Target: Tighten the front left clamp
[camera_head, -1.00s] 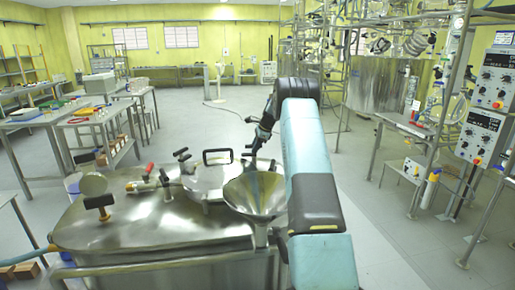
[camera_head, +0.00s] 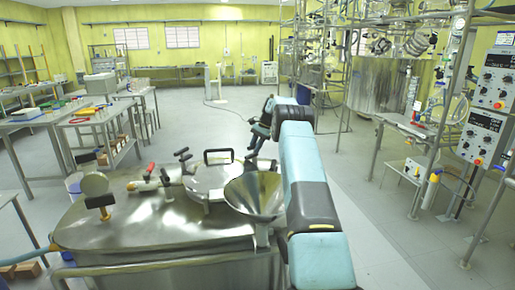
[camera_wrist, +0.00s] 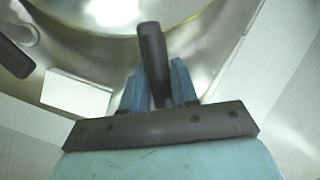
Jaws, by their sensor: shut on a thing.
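In the wrist view a black clamp handle (camera_wrist: 153,55) stands between the two blue fingers of my gripper (camera_wrist: 158,78), which is shut on it. Another dark handle (camera_wrist: 14,55) shows at the left edge of that view. In the head view my gripper (camera_head: 251,154) is at the far right side of the round lid (camera_head: 212,182), behind the funnel, and small. Black-handled clamps (camera_head: 182,154) and (camera_head: 165,178) stand at the lid's left side. The head view does not show clearly which clamp is held.
A steel funnel (camera_head: 254,195) stands close to my arm, at the right of the lid. A red-handled valve (camera_head: 150,169) and a black-handled fitting (camera_head: 100,200) stand on the steel vessel top (camera_head: 140,228). Open floor (camera_head: 215,120) lies behind the vessel.

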